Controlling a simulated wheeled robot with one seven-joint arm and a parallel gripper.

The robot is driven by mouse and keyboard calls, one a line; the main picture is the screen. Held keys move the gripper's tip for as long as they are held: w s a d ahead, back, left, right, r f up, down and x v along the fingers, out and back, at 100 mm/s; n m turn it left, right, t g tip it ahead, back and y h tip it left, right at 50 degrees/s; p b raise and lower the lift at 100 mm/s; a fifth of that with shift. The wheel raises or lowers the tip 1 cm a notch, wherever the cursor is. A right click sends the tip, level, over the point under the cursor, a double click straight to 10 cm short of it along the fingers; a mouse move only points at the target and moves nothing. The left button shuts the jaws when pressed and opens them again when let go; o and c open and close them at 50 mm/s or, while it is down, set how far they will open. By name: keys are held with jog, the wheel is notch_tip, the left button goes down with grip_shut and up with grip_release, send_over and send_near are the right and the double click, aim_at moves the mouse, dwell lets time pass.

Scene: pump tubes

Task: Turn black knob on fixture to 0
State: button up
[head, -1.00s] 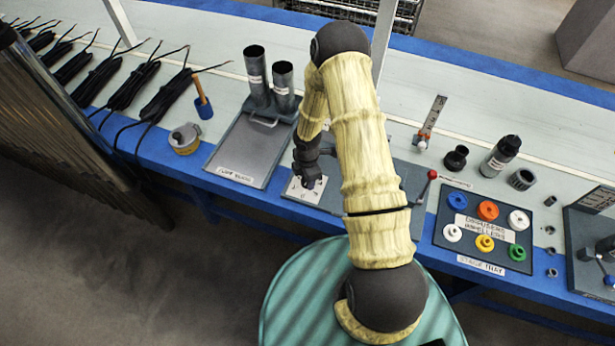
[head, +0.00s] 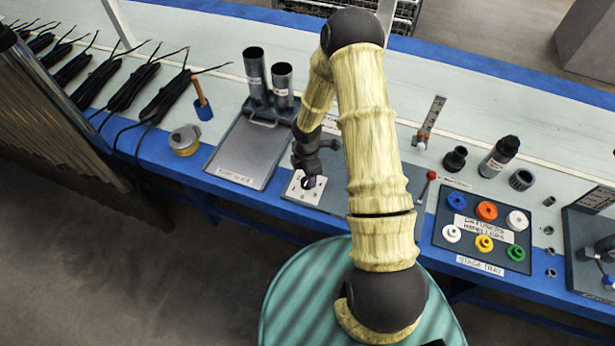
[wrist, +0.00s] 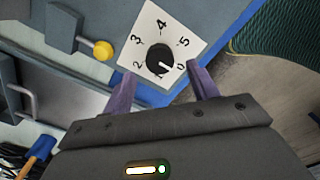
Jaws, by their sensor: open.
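The fingertips are on either side of the plate's near part and look apart from the knob. In the head view, my gripper (head: 309,181) is just above the dial plate (head: 301,193), and the knob cannot be made out.
A yellow-ended lever (wrist: 103,50) stands beside the plate on the fixture. A red-tipped lever (head: 431,175) is right of my arm. A tray with coloured rings (head: 480,262) lies farther right, and a grey tray with two tubes (head: 240,155) stands left.

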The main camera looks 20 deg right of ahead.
aim_at(307, 181)
notch_tip(307, 181, up, 13)
jog(key=p, duration=0.1)
jog(key=shift+r, duration=0.2)
jog(key=shift+s, duration=0.1)
dwell(0.4)
jog(key=s+r+m+t+p, duration=0.1)
jog(key=s+r+m+p, duration=0.1)
jog(key=s+r+m, duration=0.5)
jog(key=s+r+m+t+p, duration=0.1)
jog(key=s+r+m+p, duration=0.1)
jog(key=s+r+m, duration=0.5)
notch_tip(307, 181, up, 6)
jog(key=m, duration=0.6)
jog(key=shift+s+t, duration=0.25)
jog(key=shift+t, duration=0.05)
